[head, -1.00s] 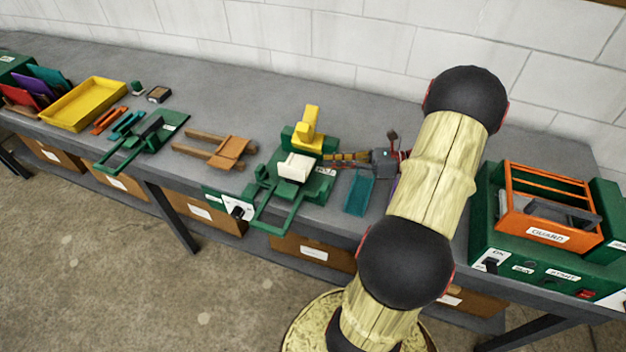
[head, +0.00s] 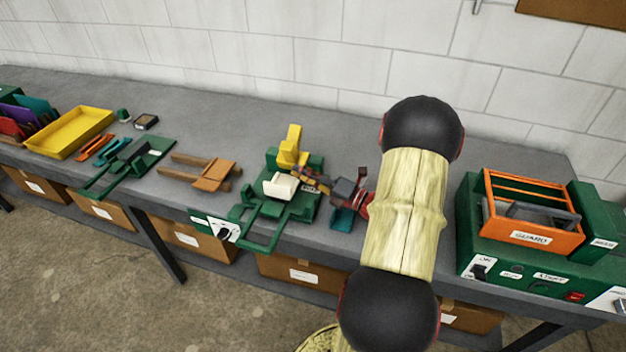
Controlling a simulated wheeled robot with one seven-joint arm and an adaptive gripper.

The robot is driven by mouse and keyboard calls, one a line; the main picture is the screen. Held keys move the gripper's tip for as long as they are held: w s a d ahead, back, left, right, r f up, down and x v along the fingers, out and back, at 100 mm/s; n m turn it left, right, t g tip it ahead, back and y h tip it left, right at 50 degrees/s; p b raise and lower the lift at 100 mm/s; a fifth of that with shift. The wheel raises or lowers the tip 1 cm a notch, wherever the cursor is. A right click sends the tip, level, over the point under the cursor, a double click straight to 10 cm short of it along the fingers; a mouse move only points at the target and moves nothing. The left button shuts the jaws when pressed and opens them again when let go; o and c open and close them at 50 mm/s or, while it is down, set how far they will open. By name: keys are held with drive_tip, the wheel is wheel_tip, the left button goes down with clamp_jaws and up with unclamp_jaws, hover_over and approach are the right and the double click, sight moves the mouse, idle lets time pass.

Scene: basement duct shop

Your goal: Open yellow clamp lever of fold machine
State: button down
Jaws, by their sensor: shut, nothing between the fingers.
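The fold machine (head: 300,207) is a green bench machine with a "FOLD" label, near the middle of the bench. Its yellow clamp lever (head: 291,147) stands upright at the machine's back. A white block (head: 281,186) sits in front of the lever. My gripper (head: 305,178) reaches in from the right, low over the machine. Its fingers are shut and empty, close to the right side of the lever's base. I cannot tell whether they touch it. The gripper hides part of the machine's label.
A teal piece (head: 342,219) lies right of the machine, partly under my wrist. A green machine with an orange guard (head: 530,237) stands at the right. A wooden jig (head: 210,176), a second green tool (head: 128,166) and a yellow tray (head: 70,131) lie leftward. A block wall stands behind.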

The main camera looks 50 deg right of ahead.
drive_tip(key=shift+b+x, duration=0.3)
drive_tip(key=shift+x, duration=1.35)
drive_tip(key=shift+d+r+p, duration=0.15)
drive_tip(key=shift+p, duration=0.2)
drive_tip(key=p, duration=0.1)
drive_tip(key=r+m+p, duration=0.1)
drive_tip(key=p, duration=0.1)
drive_tip(key=shift+w+d, duration=0.15)
drive_tip(key=shift+d, duration=0.2)
drive_tip(key=shift+w+d+p, duration=0.1)
drive_tip(key=shift+d+p, duration=0.15)
drive_tip(key=shift+p, duration=0.25)
drive_tip(key=shift+r, duration=0.1)
